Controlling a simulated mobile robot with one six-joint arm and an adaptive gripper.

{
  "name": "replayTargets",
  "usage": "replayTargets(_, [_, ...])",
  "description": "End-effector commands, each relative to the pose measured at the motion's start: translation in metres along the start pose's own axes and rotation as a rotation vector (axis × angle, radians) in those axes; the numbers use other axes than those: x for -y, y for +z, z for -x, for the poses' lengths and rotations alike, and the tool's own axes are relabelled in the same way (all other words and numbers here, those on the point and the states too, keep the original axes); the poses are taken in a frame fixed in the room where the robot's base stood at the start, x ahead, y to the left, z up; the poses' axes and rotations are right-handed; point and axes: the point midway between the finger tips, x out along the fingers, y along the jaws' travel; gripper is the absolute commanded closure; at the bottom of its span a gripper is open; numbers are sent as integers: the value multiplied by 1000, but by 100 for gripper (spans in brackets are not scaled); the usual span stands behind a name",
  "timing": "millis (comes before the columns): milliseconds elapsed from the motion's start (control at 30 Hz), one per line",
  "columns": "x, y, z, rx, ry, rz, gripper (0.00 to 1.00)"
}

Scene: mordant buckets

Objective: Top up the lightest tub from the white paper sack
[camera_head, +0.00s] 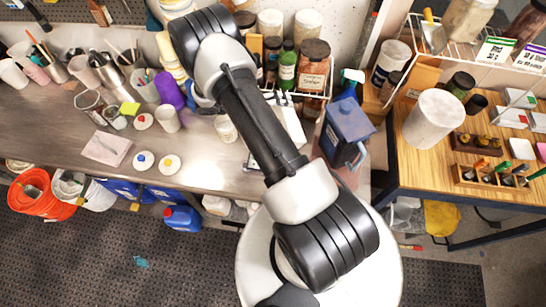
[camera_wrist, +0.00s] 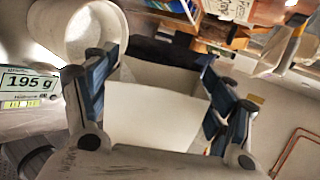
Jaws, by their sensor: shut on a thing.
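My gripper (camera_wrist: 157,62) is shut on the white paper sack (camera_wrist: 155,118), which sits between its two blue-grey fingers in the wrist view. Folds cross the sack's face, and I cannot tell what is inside it. A white round tub (camera_wrist: 66,35) stands at the upper left, close to the left finger and apart from the sack. A display (camera_wrist: 28,84) by this tub reads 195 g. Its contents are not clear, and I cannot tell which tub is lightest. In the head view, my arm reaches up and away, and the gripper and sack are out of sight.
In the head view, a grey bench (camera_head: 215,165) carries cups, jars and brushes. An orange bucket (camera_head: 42,205) and a white bucket (camera_head: 98,197) stand below its left end. A blue container (camera_head: 345,128) stands right of my arm. A wooden table (camera_head: 405,168) is at right.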

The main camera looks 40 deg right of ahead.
Motion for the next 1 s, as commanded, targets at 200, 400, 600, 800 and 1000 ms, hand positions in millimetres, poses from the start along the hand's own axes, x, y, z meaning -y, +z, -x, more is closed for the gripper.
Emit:
replayTargets(200, [0, 0, 0, 0, -1, 0, 73])
replayTargets(400, [-2, 1, -1, -5, -1, 8, 73])
replayTargets(600, [-9, 3, -6, -30, -1, 48, 73])
replayTargets(800, [-9, 3, -6, -38, -1, 60, 73])
replayTargets(1000, [-9, 3, -5, -37, -1, 60, 73])
